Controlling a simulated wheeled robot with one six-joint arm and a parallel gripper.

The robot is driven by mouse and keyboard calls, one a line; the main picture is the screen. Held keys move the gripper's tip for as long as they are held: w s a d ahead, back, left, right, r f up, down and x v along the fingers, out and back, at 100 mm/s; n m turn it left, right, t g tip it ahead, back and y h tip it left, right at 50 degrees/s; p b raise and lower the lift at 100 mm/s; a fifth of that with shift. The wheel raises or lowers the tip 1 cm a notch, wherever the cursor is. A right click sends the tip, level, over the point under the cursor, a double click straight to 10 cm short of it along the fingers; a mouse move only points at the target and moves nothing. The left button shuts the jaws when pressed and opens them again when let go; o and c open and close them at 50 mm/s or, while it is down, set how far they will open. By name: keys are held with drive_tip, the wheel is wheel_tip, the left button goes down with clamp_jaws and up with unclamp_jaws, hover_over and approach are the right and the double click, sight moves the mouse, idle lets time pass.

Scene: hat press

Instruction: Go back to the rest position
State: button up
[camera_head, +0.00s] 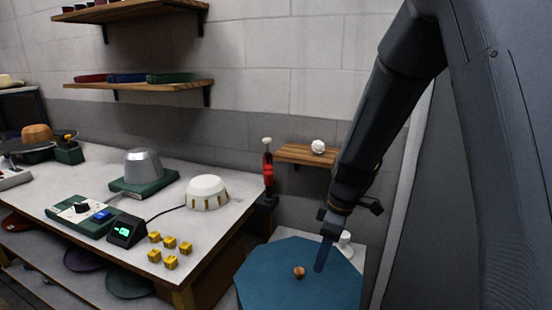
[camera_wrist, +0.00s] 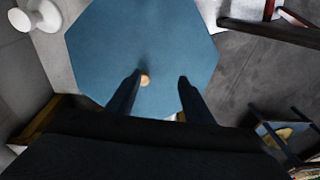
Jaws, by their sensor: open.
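My gripper (camera_head: 318,262) is at the lower end of my arm, pointing down over a blue octagonal table top (camera_head: 335,291). In the wrist view my gripper (camera_wrist: 155,84) shows two dark fingers spread apart with nothing held between them. A small round wooden knob (camera_head: 299,272) is on the blue top, left of my fingers in the head view. In the wrist view the knob (camera_wrist: 145,80) appears beside the left finger; I cannot tell whether they touch.
A white bench (camera_head: 140,225) at left holds a metal hat form (camera_head: 142,165), a white dome (camera_head: 206,192), a control box (camera_head: 84,217), a small display (camera_head: 126,231) and several yellow blocks (camera_head: 170,262). A wooden shelf (camera_head: 297,154) and a white spool (camera_head: 345,238) stand behind my gripper.

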drive_tip(key=s+d+r+m+h, duration=0.1)
drive_tip(key=s+d+r+m, duration=0.1)
drive_tip(key=s+m, duration=0.4)
drive_tip(key=s+d+r+m+h, duration=0.1)
drive_tip(key=s+d+r+m, duration=0.1)
drive_tip(key=s+d+m, duration=0.2)
drive_tip(key=s+m, duration=0.3)
drive_tip(key=s, duration=0.3)
drive_tip(key=shift+s+d+r+t, duration=0.15)
drive_tip(key=shift+s+d+t, duration=0.1)
drive_tip(key=shift+t, duration=0.15)
